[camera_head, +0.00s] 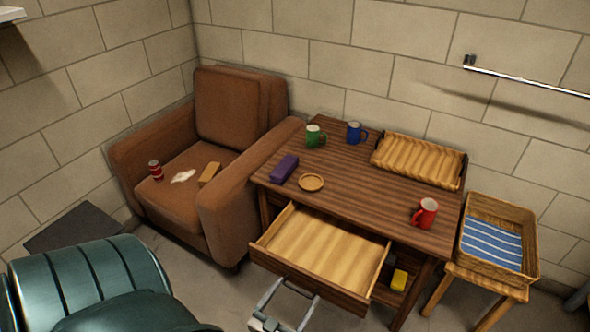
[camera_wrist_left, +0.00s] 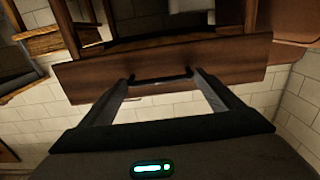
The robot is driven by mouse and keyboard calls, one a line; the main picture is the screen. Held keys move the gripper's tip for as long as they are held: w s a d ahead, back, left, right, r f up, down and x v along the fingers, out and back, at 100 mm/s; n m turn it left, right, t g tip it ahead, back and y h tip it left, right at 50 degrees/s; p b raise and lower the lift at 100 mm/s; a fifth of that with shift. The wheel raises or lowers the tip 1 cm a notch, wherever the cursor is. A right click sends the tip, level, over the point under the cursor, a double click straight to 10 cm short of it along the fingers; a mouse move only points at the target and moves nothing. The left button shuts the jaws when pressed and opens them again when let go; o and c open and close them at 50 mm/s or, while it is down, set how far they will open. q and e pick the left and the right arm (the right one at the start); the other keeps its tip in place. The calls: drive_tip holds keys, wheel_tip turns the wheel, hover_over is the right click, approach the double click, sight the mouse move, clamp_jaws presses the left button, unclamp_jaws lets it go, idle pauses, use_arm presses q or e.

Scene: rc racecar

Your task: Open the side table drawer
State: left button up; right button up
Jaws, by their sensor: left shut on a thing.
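The wooden side table (camera_head: 350,170) stands against the back wall. Its drawer (camera_head: 320,250) is pulled well out, with a bare, empty light-wood inside. My left gripper (camera_head: 299,287) is at the drawer's front, low in the head view. In the left wrist view, the fingers of my left gripper (camera_wrist_left: 161,78) are at the two ends of the dark drawer handle (camera_wrist_left: 160,80) and shut on it. The dark wood drawer front (camera_wrist_left: 225,60) fills the area behind the handle. My right gripper is not in view.
On the tabletop are a green mug (camera_head: 315,136), a blue mug (camera_head: 355,132), a red mug (camera_head: 425,213), a purple box (camera_head: 285,169), a small round dish (camera_head: 311,183) and a wicker tray (camera_head: 418,162). A brown armchair (camera_head: 240,205) stands left; a basket (camera_head: 499,208) stands right.

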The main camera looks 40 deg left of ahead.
use_arm(q)
drive_tip(key=o, duration=1.4)
drive_tip(key=shift+s, duration=0.1)
drive_tip(key=b+v, duration=0.2)
drive_tip(key=v, duration=1.5)
drive_tip(key=shift+s, duration=0.1)
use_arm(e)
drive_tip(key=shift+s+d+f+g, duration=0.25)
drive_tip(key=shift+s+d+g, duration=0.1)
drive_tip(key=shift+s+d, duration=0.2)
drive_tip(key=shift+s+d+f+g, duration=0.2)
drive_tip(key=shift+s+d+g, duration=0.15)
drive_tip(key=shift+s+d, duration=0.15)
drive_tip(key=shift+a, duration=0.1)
